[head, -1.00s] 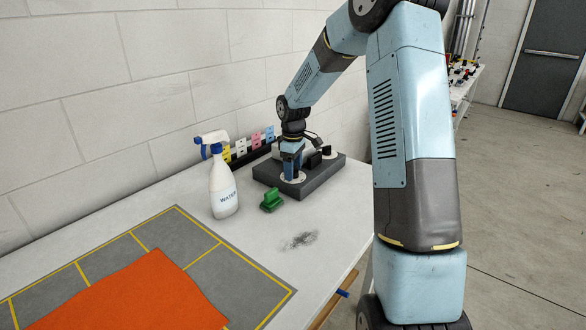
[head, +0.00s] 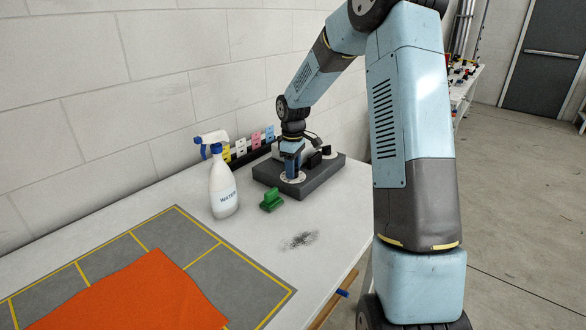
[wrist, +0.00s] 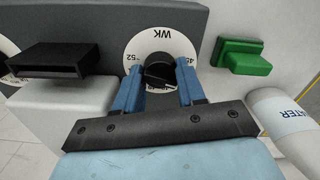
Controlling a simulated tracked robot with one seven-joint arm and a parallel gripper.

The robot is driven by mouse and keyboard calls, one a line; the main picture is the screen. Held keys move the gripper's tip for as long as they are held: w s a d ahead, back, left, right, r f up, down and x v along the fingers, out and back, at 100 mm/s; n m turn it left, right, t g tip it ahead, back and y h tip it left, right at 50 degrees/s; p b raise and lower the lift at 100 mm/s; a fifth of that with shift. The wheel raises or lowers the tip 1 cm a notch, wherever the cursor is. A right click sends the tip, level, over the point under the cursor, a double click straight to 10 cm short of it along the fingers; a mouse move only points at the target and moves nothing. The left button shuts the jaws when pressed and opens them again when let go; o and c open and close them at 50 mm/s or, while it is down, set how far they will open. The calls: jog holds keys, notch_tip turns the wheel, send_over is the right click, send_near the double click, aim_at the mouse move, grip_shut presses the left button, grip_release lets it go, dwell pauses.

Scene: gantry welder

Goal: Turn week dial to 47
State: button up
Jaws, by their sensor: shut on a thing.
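The week dial (wrist: 160,44) is a white disc marked WK, with 52 at its left and 45 at its right, on the sloped face of a dark grey box (head: 265,174). A black knob (wrist: 160,72) sits at the dial's middle. My gripper (wrist: 160,78) is over the dial, its two blue fingers shut on the knob from both sides. In the head view my gripper (head: 291,172) points down at the box. The lower part of the dial is hidden by the fingers, and I cannot read where the knob points.
A green block-shaped thing (head: 271,200) and a white spray bottle marked WATER (head: 223,190) stand near the box. A black slotted part (wrist: 52,62) and another white dial (wrist: 8,60) are left of the week dial. An orange cloth (head: 135,295) lies in front.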

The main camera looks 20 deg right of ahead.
jog(key=shift+m, duration=2.8)
jog(key=o, duration=1)
jog(key=shift+o, duration=0.2)
notch_tip(320, 180, up, 14)
jog(key=shift+f, duration=0.15)
